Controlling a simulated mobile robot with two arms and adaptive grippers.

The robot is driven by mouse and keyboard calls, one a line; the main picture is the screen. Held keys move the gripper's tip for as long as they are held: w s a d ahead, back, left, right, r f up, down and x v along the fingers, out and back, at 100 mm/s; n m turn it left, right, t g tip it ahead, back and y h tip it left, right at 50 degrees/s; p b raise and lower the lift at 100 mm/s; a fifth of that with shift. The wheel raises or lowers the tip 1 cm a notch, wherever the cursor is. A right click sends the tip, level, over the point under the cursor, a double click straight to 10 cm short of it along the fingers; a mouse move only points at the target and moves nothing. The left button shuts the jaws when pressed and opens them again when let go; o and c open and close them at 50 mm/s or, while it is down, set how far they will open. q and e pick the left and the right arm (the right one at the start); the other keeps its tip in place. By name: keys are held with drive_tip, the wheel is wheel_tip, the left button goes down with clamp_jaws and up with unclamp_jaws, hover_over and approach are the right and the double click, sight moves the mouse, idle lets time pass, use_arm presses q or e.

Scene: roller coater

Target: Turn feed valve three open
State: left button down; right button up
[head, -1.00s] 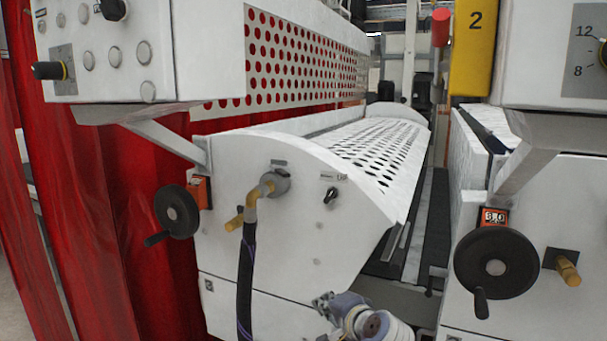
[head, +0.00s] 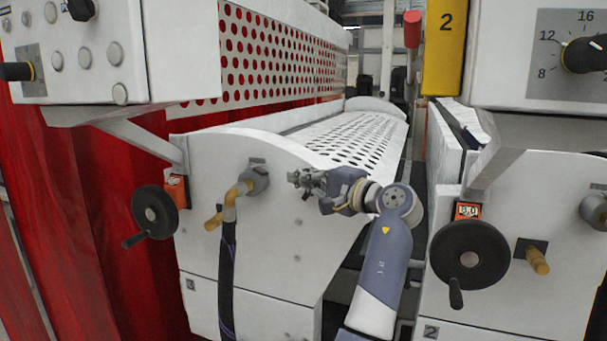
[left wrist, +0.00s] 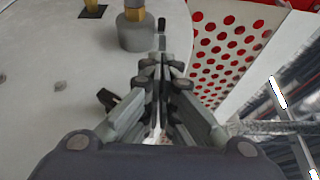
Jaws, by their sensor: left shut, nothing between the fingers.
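My left gripper (head: 293,178) is in front of the white end panel (head: 275,230) of the left coater unit, to the right of the grey hose fitting (head: 257,180). Its fingers are shut and empty; they also show closed together in the left wrist view (left wrist: 160,55). A small black valve handle (left wrist: 107,98) on the panel shows left of the fingers in the left wrist view, apart from their tips. In the head view my gripper hides that handle. I cannot read a number three on any valve. My right gripper is out of view.
A dark hose (head: 228,280) hangs from a brass elbow (head: 238,190). A black handwheel (head: 155,213) stands at left, another (head: 470,257) on the right unit. A control box (head: 100,55) overhangs the panel. A perforated guard (head: 355,138) lies behind.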

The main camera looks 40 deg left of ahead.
sight(260, 171)
use_arm(q)
drive_tip(key=a, duration=0.2)
drive_tip(key=a+p, duration=0.1)
drive_tip(key=a, duration=0.1)
drive_tip(key=a+p, duration=0.1)
drive_tip(key=a, duration=0.1)
drive_tip(key=shift+w, duration=0.25)
drive_tip(key=shift+w+a, duration=0.1)
drive_tip(key=shift+a, duration=0.45)
drive_tip(key=shift+w+f, duration=0.1)
drive_tip(key=shift+w, duration=0.05)
